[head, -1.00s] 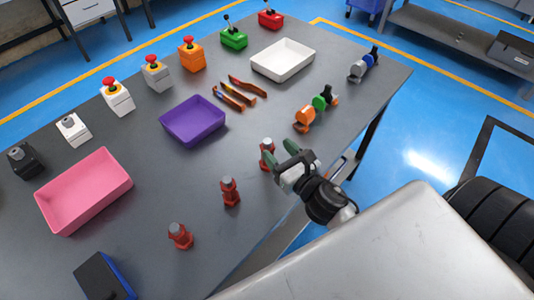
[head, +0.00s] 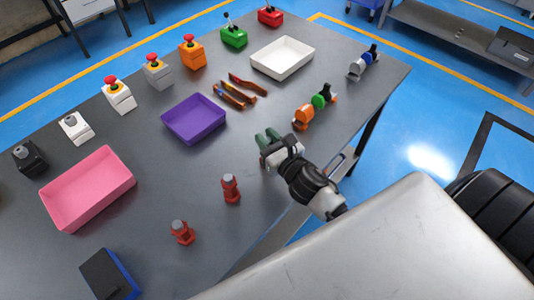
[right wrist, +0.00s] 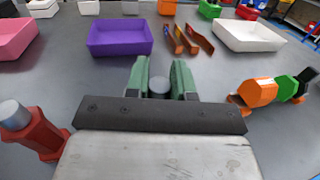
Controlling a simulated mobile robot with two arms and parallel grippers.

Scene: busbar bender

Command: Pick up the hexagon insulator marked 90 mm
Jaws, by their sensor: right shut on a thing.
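Two red insulators with grey tops stand on the table in the head view, a middle one (head: 231,189) and a near one (head: 181,232). My right gripper (head: 267,139) is farther along the same row. In the right wrist view its green fingers (right wrist: 160,80) are shut on a third insulator, whose round grey top (right wrist: 159,87) shows between them. The rest of that insulator is hidden by the gripper. One red insulator (right wrist: 33,132) stands at the left of the wrist view. No size marking is readable. My left gripper is not in view.
Beyond my right gripper are a purple tray (head: 194,119), orange-brown strips (head: 236,95) and a white tray (head: 282,58). An orange piece (head: 303,117) and a green piece (head: 323,96) lie to its right. A pink tray (head: 88,188) is at the left.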

